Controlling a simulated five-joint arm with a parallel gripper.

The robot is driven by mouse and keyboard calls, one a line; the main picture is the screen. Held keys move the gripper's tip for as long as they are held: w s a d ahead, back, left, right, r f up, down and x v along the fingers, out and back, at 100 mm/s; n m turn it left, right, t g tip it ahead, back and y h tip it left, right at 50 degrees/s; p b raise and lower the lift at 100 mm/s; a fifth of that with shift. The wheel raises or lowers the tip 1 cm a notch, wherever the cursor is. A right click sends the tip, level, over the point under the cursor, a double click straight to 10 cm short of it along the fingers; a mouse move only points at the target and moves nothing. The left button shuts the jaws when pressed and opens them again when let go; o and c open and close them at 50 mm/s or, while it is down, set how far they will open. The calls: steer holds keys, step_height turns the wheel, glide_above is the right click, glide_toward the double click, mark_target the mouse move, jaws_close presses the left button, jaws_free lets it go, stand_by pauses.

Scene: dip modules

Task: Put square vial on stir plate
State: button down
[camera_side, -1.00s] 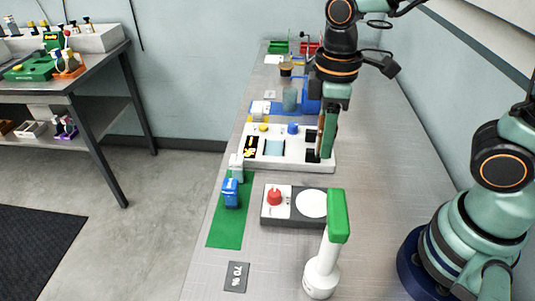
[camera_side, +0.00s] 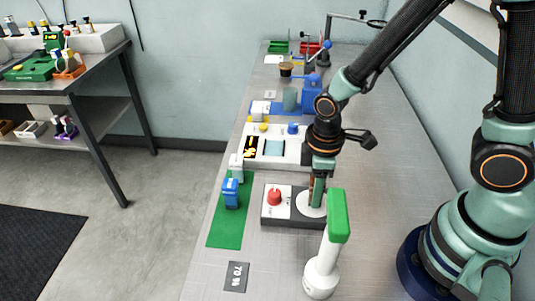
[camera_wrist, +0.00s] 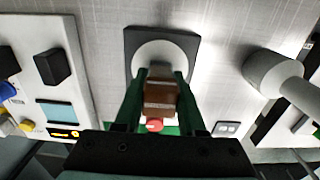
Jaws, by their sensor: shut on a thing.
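The stir plate (camera_side: 280,222) is a dark, flat box with a red knob on a white panel and a round white top. My gripper (camera_side: 317,200) is low over the white top in the side view. In the wrist view my gripper (camera_wrist: 155,100) is shut on a brown square vial (camera_wrist: 160,92), held between its green fingers. The vial is in front of the stir plate's white disc (camera_wrist: 148,52). In the side view the vial is mostly hidden by the fingers. I cannot tell whether its base touches the plate.
A white stand with a green top (camera_side: 322,262) is close in front of the plate. A white instrument (camera_side: 275,148) with a display is behind. Bare bench lies to the right.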

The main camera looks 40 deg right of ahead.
steer(key=shift+f, duration=0.25)
steer(key=c, duration=0.5)
jaws_free()
step_height(320, 180, up, 12)
steer(key=shift+r, duration=0.1)
steer(key=shift+w+d+r, duration=0.1)
steer(key=shift+d+r, duration=0.05)
steer(key=shift+r, duration=0.05)
steer(key=d+r+m+t, duration=0.5)
steer(key=d+r+m, duration=0.3)
steer(key=m, duration=0.1)
steer(key=shift+w+r+t, duration=0.25)
steer(key=shift+w+t, duration=0.05)
steer(key=shift+w, duration=0.1)
steer(key=shift+d, duration=0.1)
